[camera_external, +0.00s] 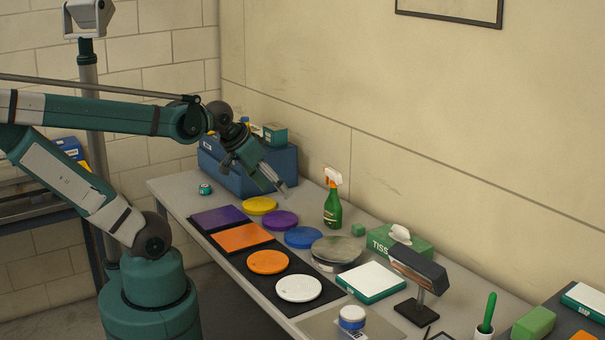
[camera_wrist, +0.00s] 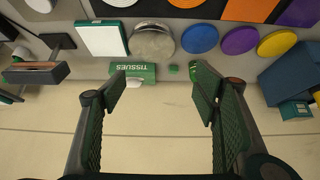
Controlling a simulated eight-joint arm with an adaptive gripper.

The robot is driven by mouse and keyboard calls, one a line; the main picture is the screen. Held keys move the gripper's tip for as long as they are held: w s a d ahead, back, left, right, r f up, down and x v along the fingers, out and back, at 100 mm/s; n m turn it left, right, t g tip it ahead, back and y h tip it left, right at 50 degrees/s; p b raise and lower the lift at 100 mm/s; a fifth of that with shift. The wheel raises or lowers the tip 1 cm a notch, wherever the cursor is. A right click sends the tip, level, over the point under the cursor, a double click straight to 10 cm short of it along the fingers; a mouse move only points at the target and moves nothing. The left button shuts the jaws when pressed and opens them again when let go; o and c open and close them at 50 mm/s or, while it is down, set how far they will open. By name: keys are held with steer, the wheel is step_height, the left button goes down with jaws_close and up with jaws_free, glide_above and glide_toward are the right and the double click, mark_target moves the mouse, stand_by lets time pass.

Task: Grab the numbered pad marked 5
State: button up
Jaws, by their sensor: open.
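Several round pads lie on the grey bench: yellow (camera_external: 260,205), purple (camera_external: 280,220), blue (camera_external: 303,238), orange (camera_external: 268,262) and white (camera_external: 299,288). The orange and white ones lie on black square mats. A purple square (camera_external: 220,217) and an orange square (camera_external: 243,237) lie flat at the front edge. I can read no number on any pad, so I cannot tell which is marked 5. My gripper (camera_external: 279,185) is above the bench, behind the yellow pad, apart from it. In the wrist view my gripper (camera_wrist: 165,92) is open and empty; the blue pad (camera_wrist: 200,38) shows beyond it.
A green spray bottle (camera_external: 333,205), a tissue box (camera_external: 410,244), a metal round dish (camera_external: 336,250), a white-topped box (camera_external: 372,281) and a dark lamp-like stand (camera_external: 420,268) crowd the bench's right. A blue bin (camera_external: 222,170) stands at the far left. The wall is close behind.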

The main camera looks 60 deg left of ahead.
stand_by(0.4)
steer(key=c, duration=0.4)
